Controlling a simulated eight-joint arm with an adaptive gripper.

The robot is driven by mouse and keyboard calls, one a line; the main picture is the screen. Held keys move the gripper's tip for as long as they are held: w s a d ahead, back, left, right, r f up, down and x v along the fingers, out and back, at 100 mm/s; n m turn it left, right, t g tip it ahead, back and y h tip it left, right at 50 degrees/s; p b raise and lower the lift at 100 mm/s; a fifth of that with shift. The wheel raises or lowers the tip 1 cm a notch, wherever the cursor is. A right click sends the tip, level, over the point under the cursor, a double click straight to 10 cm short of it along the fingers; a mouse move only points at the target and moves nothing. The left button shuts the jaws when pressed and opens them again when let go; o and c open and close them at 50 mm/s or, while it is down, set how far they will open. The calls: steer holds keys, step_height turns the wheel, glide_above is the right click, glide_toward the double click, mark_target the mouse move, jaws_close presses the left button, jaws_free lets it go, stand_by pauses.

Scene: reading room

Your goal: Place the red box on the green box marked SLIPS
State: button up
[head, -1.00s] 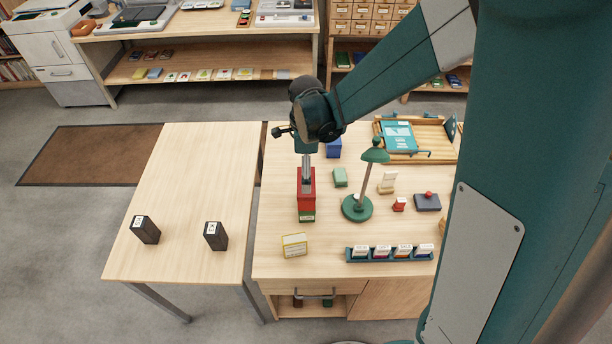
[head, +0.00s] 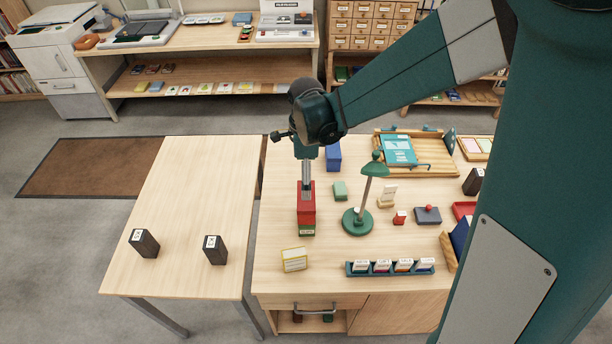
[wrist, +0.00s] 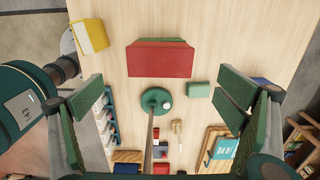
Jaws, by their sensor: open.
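The red box (head: 307,209) stands on top of a green box (head: 307,230), whose lower part shows with a white label too small to read. In the wrist view the red box (wrist: 160,62) covers most of the green box (wrist: 165,41), which shows as a strip along one edge. My gripper (head: 306,186) is above the red box in the head view, fingers pointing down. In the wrist view my gripper (wrist: 158,108) has its pads wide apart with nothing held between them. I cannot tell whether a finger touches the red box.
A green desk lamp (head: 357,221) stands close on the right. A small light green box (head: 340,190) and a blue box (head: 333,155) are behind. A yellow-white box (head: 294,260) and a card rack (head: 390,268) are in front. The left table (head: 190,200) is mostly clear.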

steer(key=shift+d+r, duration=0.1)
stand_by(0.3)
steer(key=s+d+r+n+t, duration=0.7)
steer(key=s+d+r+n, duration=1.1)
steer(key=s+d, duration=0.2)
steer(key=shift+s+d, duration=0.25)
steer(key=shift+d, duration=0.45)
